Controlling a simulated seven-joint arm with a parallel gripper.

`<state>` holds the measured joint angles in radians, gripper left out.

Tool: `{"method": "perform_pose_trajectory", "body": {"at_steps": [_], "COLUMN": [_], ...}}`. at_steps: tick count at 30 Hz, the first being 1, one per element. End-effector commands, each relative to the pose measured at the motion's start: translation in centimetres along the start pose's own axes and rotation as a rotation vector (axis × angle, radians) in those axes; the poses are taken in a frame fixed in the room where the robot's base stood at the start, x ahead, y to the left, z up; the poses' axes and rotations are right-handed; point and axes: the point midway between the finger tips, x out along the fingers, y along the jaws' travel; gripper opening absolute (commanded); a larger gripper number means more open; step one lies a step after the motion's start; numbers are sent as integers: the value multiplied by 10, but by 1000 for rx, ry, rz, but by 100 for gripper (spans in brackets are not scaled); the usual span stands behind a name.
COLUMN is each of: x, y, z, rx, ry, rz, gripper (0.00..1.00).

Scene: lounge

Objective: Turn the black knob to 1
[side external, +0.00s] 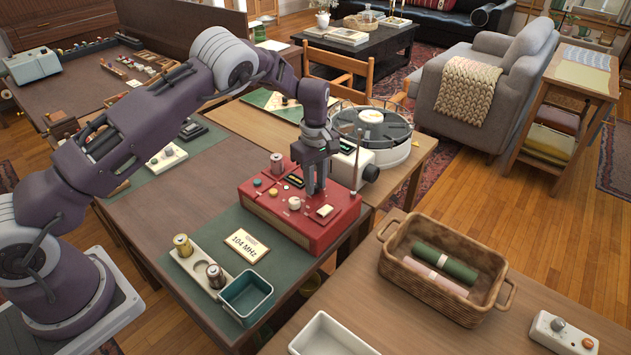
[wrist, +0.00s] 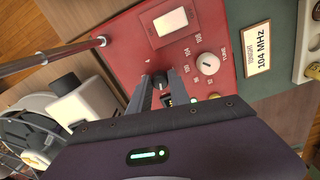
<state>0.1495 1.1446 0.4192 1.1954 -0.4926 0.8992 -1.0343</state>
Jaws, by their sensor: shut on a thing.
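A red radio-like box (side external: 275,222) stands on the desk, and its red top (wrist: 125,50) fills the middle of the wrist view. My gripper (side external: 316,190) points down over the box top. In the wrist view my gripper (wrist: 161,84) has its two fingers closed on the small black knob (wrist: 159,78), one on each side. The side view does not show the knob clearly. The mark the knob points to is hidden or too small to read. A white tuning knob (wrist: 208,63) with printed numbers sits beside it; it also shows in the side view (side external: 294,203).
A metal post (wrist: 101,41) rises from the box near my gripper. A "104 MHz" card (side external: 247,245), a wooden tray with cylinders (side external: 190,262) and a teal bin (side external: 246,294) lie in front. A round glass-covered device (side external: 385,155) stands behind; a wicker basket (side external: 400,270) is at right.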

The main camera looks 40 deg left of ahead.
Motion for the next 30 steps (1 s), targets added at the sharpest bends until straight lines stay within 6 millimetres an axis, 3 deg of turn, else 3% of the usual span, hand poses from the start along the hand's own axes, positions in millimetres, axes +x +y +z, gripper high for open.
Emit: {"method": "perform_pose_trajectory", "body": {"at_steps": [7,8,11,20,30], "x": [-1,-1,-1,-2,-62], "y": [1,1,1,0,1], "z": [0,0,0,0,0], "rx": [-1,-1,-1,0,1], "ry": [-1,-1,-1,0,0], "rz": [3,3,2,2,3], "gripper": [0,27,45,45,45]}}
